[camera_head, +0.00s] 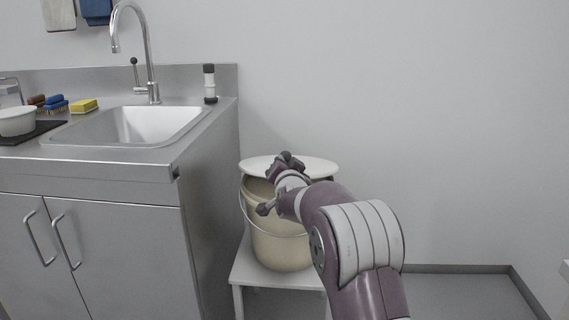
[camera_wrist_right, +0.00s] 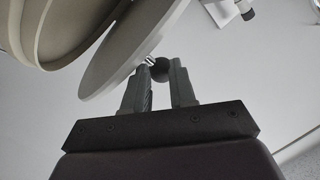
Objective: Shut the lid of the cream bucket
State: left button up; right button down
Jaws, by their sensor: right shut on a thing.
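The cream bucket (camera_head: 275,245) stands on a low white stand beside the sink cabinet. Its pale lid (camera_head: 318,168) is ajar, with the bucket's opening showing under it at the left; part of it is hidden by my right arm. My right gripper (camera_head: 288,160) is at the lid. In the right wrist view the lid (camera_wrist_right: 115,55) is tilted away from the bucket rim (camera_wrist_right: 30,40), with a gap between them. There my right gripper (camera_wrist_right: 161,75) is shut on the dark round knob (camera_wrist_right: 160,69) of the lid. My left gripper is out of view.
The white stand (camera_head: 252,275) holds the bucket. The steel sink cabinet (camera_head: 130,245) is close on the left, with a soap bottle (camera_head: 210,84) near its back corner. A bail handle (camera_head: 262,228) hangs at the bucket's front. The wall is behind; the floor at right is clear.

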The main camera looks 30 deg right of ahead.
jog(key=shift+d+f, duration=0.3)
jog(key=shift+f, duration=0.45)
jog(key=c, duration=1)
grip_release()
jog(key=shift+a+r, duration=0.1)
jog(key=shift+r, duration=0.1)
jog(key=shift+r+b+v, duration=0.2)
jog(key=shift+r+v, duration=0.05)
jog(key=shift+v, duration=2)
jog(key=shift+r+b+v, duration=0.2)
jog(key=shift+v, duration=2)
jog(key=shift+r+b+v, duration=0.2)
jog(key=shift+r+v, duration=0.05)
jog(key=shift+v, duration=2)
jog(key=shift+w, duration=0.1)
